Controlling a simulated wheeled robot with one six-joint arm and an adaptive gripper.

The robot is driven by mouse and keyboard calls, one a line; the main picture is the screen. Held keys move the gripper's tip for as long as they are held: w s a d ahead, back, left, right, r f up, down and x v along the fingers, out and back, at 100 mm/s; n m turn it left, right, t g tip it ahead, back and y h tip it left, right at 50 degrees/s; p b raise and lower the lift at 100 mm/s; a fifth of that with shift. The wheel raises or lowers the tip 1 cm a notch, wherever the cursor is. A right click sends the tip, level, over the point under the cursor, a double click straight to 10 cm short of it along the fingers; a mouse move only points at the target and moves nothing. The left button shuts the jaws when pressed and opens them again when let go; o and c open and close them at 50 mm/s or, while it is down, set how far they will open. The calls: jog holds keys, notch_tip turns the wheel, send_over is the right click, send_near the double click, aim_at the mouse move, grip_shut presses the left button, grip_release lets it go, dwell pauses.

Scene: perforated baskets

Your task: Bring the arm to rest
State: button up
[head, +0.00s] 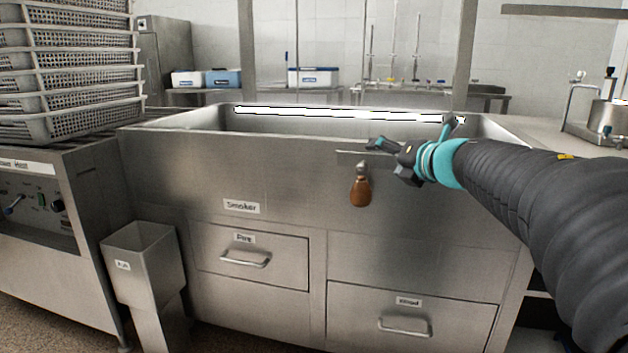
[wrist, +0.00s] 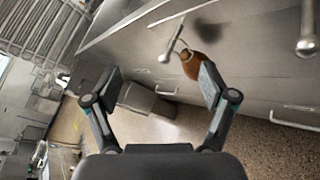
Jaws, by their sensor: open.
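My arm reaches in from the right in the head view, a dark ribbed sleeve with a teal band near its end. My gripper (head: 376,147) is in front of the upper front face of the steel smoker unit (head: 225,165). In the wrist view my gripper (wrist: 158,82) has its two dark finger pads spread wide apart, with nothing between them. A brown wooden handle (head: 360,190) hangs on the unit's front just below the gripper. The handle also shows in the wrist view (wrist: 193,64), beyond the right finger; I cannot tell whether they touch.
Stacked perforated baskets (head: 70,75) stand on a steel machine at the left. A narrow steel bin (head: 145,265) stands on the floor. Labelled drawers (head: 250,260) are low on the unit. A steel pot (head: 608,115) is at the far right. Boxes sit on tables behind.

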jog(key=s+d+f+m+h+p, duration=0.1)
jog(key=s+d+f+m+h, duration=0.15)
jog(key=s+m+h, duration=0.6)
jog(key=s+d+f+m+h+p, duration=0.1)
jog(key=s+d+m, duration=0.3)
jog(key=m, duration=0.9)
jog(key=s+a+f+m+g+y, duration=0.2)
jog(key=s+a+f+m+g, duration=0.2)
jog(key=s+f, duration=0.4)
jog(key=s+a+f+m+g+y, duration=0.2)
jog(key=s+a+f+m+g, duration=0.2)
jog(key=s+f, duration=0.5)
jog(key=s+a+m+p, duration=0.1)
jog(key=s+m, duration=0.1)
jog(key=s, duration=0.2)
jog(key=shift+a+g, duration=0.3)
jog(key=shift+g, duration=0.1)
